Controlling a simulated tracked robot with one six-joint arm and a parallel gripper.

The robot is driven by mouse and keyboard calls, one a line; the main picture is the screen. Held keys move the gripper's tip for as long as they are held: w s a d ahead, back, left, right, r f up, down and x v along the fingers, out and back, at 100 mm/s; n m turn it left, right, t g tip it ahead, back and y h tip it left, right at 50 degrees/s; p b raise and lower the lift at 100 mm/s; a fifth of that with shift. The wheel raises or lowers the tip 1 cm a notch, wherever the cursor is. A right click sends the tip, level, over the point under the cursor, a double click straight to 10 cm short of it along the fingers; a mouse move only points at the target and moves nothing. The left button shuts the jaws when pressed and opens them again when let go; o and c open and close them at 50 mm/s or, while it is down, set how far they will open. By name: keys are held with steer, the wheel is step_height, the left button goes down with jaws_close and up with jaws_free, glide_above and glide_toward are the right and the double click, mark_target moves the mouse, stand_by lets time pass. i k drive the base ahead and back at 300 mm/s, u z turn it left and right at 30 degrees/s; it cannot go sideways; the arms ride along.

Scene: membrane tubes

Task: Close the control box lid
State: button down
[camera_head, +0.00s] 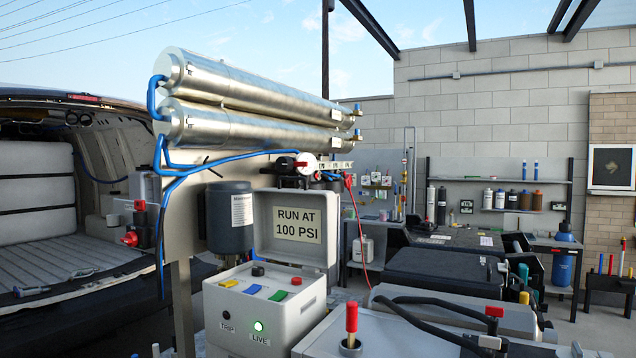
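The control box (290,322) is light grey and stands at the lower middle. Its lid (326,236) is open and stands up at the back, with its inner side facing me and a "RUN AT 100 PSI" label (297,226) on it. The top panel carries blue, yellow and green pads (277,296), red buttons and a black knob. On the front, a green lamp (258,326) is lit above "LIVE", and a dark lamp sits above "TRIP". I cannot make out my gripper in this view.
Two silver membrane tubes (255,90) run above and behind the box, with blue hoses (162,180). A dark cylinder (230,218) stands close to the lid's left. A grey housing with a red-topped post (351,322) and black hoses fills the lower right. A van (75,270) is open at left.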

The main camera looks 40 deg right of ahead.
mark_target(295, 225)
steer(key=z, duration=0.05)
steer(key=k, duration=1.25)
steer(key=z, duration=0.3)
steer(key=i, duration=0.95)
steer(key=z, duration=0.05)
